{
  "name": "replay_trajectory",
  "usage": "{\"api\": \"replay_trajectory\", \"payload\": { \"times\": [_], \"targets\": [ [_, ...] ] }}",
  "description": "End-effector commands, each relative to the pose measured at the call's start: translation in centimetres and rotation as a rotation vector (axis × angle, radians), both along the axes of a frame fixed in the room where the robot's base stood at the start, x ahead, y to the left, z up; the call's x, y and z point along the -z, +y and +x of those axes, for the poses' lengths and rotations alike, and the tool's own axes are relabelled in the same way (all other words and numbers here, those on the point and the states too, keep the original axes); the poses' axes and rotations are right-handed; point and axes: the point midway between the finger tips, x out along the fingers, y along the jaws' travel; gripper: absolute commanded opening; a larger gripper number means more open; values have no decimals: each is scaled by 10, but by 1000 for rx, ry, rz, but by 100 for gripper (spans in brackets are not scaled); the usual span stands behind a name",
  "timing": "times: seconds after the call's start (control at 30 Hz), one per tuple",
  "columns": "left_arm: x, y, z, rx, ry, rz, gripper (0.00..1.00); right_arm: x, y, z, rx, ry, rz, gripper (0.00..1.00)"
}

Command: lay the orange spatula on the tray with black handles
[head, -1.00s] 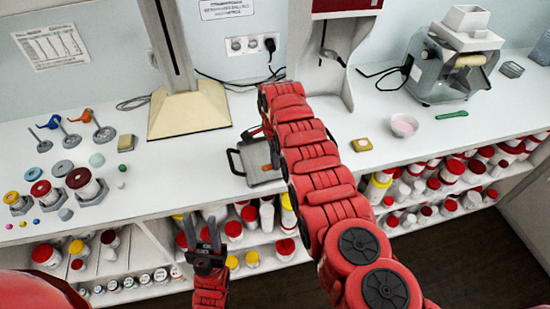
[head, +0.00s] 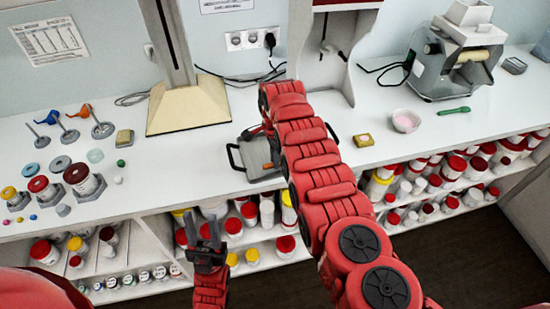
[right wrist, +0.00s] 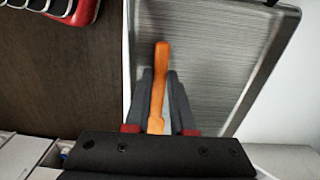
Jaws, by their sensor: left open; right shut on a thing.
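The metal tray (head: 250,155) with black handles lies on the white counter, partly hidden behind my right arm. It also fills much of the right wrist view (right wrist: 215,60). My right gripper (right wrist: 160,85) is shut on the orange spatula (right wrist: 161,62), whose orange end sticks out past the fingers over the tray. A bit of orange also shows over the tray in the head view. I cannot tell whether the spatula touches the tray. My left gripper (head: 206,236) is open and empty, low in front of the shelves, away from the tray.
Open shelves with bottles run below the counter.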

Motion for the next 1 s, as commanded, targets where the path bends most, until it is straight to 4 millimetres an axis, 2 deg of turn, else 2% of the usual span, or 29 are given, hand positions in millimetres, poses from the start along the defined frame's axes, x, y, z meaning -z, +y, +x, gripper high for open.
{"api": "replay_trajectory", "payload": {
  "times": [0.83, 0.87, 1.0],
  "targets": [
    [8, 0, 0, 0, 0, 0, 43, 8, 0, 0, 0, 0, 0, 0],
    [8, 0, 0, 0, 0, 0, 43, 8, 0, 0, 0, 0, 0, 28],
    [8, 0, 0, 0, 0, 0, 43, 8, 0, 0, 0, 0, 0, 53]
  ]
}}
